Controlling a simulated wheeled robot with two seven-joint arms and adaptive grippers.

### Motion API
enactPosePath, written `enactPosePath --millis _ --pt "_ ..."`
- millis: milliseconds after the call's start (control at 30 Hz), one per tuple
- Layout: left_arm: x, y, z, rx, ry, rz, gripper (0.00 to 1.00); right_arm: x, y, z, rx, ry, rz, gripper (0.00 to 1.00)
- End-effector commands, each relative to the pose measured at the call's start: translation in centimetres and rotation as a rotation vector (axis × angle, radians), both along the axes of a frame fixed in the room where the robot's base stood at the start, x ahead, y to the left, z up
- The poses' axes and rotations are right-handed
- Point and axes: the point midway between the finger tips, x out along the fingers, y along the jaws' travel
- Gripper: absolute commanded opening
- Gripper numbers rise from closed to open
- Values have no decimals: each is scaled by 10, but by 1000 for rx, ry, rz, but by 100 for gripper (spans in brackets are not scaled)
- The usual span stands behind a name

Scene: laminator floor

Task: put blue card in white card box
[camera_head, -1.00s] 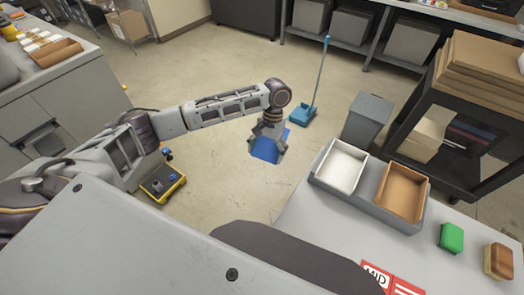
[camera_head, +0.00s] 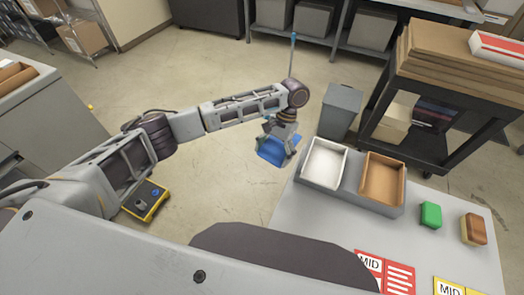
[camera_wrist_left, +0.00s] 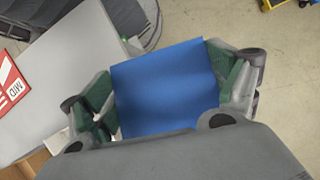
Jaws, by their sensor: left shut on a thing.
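The blue card (camera_head: 272,152) is held in my left gripper (camera_head: 284,140), which is shut on it. In the left wrist view the blue card (camera_wrist_left: 165,88) fills the space between the two fingers. The white card box (camera_head: 325,164) is the left compartment on the grey table, open at the top, and looks empty. The gripper and card are just left of the white box, over the floor beside the table's edge. My right gripper is not in view.
A brown box (camera_head: 382,181) sits right of the white one in the same grey holder. A green block (camera_head: 431,215) and a brown-and-tan block (camera_head: 473,229) lie farther right. Red MID cards (camera_head: 385,272) lie at the front. A grey bin (camera_head: 339,110) stands behind the table.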

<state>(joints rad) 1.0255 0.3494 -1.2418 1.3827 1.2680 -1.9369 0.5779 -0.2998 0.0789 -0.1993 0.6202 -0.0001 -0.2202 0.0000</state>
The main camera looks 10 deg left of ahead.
Motion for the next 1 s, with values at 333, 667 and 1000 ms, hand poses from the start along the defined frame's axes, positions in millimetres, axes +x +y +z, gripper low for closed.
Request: enactPosePath --millis 333,667,1000 --pt "-3 -46 12 22 32 -274 64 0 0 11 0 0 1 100" --pt "-4 -83 18 51 56 -605 64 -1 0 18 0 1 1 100" --pt "-3 -110 21 88 71 -952 64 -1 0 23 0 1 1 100"
